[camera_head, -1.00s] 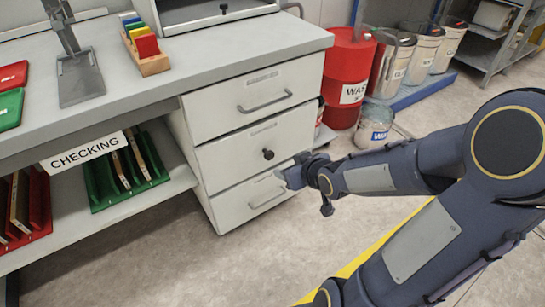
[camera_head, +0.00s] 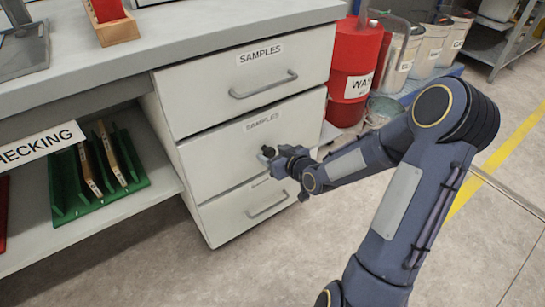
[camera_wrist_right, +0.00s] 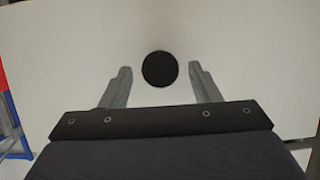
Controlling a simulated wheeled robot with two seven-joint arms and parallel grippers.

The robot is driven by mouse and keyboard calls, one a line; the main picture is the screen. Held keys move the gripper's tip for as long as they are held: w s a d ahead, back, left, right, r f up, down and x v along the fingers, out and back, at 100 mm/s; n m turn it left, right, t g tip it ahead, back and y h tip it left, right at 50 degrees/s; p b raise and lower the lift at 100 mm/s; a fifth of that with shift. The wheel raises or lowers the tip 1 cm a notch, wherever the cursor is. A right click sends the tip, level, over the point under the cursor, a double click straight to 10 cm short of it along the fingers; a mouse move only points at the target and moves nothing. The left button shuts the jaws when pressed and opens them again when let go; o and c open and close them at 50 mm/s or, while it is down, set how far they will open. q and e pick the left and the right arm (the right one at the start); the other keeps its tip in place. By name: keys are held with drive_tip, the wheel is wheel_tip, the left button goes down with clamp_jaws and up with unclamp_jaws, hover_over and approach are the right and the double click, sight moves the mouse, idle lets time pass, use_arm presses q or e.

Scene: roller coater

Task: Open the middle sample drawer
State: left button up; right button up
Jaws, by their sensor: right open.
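The middle sample drawer (camera_head: 225,160) is the second of three white drawers in a cabinet under the bench, and its front looks flush with the others. Its round black knob (camera_wrist_right: 160,69) shows in the right wrist view between the two fingertips. My right gripper (camera_head: 266,155) is at the drawer front in the head view and hides most of the knob there. In the right wrist view the right gripper (camera_wrist_right: 160,78) is open, with a finger on each side of the knob and gaps to both. My left gripper is out of view.
The top drawer (camera_head: 200,95) and bottom drawer (camera_head: 235,215) have bar handles. A red drum (camera_head: 350,85) and several pale buckets stand right of the cabinet. A green rack (camera_head: 65,200) is on the lower shelf at left. The floor before the drawers is clear.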

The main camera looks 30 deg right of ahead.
drive_tip(key=shift+w+f, duration=0.1)
drive_tip(key=shift+w, duration=0.2)
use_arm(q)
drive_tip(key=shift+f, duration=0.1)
